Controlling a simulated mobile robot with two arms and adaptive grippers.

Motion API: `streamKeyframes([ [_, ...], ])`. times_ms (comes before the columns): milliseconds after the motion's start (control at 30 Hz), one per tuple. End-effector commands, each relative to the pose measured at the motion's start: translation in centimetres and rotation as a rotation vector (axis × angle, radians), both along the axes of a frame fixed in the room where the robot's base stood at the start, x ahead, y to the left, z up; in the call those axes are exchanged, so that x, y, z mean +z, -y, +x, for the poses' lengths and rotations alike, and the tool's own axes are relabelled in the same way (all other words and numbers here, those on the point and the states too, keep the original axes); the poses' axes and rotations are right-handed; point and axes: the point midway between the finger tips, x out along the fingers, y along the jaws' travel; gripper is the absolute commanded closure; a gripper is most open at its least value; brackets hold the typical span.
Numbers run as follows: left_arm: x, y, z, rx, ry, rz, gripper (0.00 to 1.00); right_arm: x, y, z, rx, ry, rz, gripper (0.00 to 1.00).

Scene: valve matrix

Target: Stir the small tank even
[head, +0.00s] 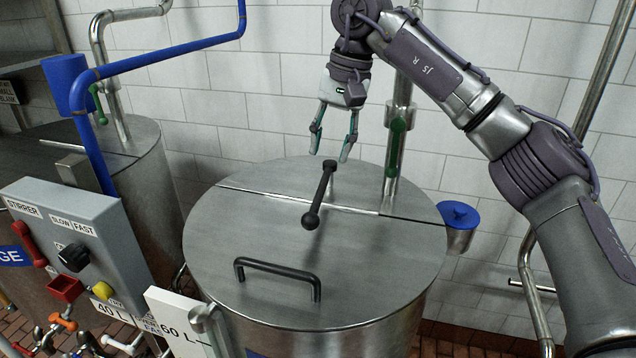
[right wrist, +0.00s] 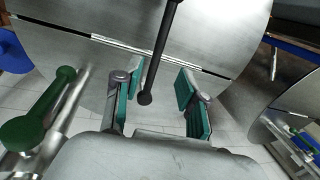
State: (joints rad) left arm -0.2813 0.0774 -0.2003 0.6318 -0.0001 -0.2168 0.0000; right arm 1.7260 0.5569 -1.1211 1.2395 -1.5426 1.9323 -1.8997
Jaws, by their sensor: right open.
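A round steel tank with a flat lid (head: 235,230) stands in the middle of the head view. A black bar with a ball at each end (head: 320,195) sits on the lid, across its seam. A black loop handle (head: 280,270) is on the lid's front half. My right gripper (head: 330,152) points down above the bar's far end, open and empty. In the right wrist view the bar (right wrist: 160,55) runs up between the open fingers (right wrist: 155,92), its ball end showing in the gap; I cannot tell any contact. My left gripper is out of view.
A grey control box (head: 90,225) marked STIRRER, SLOW and FAST, with a black knob (head: 73,257), stands at the left. Behind it are another steel tank (head: 150,180) and a blue pipe (head: 165,55). A green-handled pipe (head: 396,135) rises behind the lid. A blue-topped cup (head: 458,215) hangs at its right.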

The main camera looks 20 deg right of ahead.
Motion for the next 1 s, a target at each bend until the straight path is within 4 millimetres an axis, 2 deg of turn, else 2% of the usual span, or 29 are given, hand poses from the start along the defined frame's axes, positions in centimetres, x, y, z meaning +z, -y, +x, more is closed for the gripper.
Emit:
streamKeyframes([
  [200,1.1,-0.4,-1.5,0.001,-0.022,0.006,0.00,-4.4,-0.8,0.4,0.001,-0.002,0.000,0.59],
  [400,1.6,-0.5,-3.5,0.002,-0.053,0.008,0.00,-7.3,-1.3,0.6,0.001,-0.001,0.000,0.59],
  [600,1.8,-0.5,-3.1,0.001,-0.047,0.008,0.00,-8.4,-1.5,0.7,0.002,0.001,0.002,0.59],
  [833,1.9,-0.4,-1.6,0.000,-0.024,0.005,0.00,-8.5,-1.5,0.7,0.002,0.002,0.001,0.59],
  [867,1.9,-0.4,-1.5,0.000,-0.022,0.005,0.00,-8.5,-1.5,0.7,0.002,0.002,0.001,0.60],
  [1000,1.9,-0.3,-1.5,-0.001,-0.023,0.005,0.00,-8.5,-1.5,0.7,0.002,0.002,0.001,0.84],
])
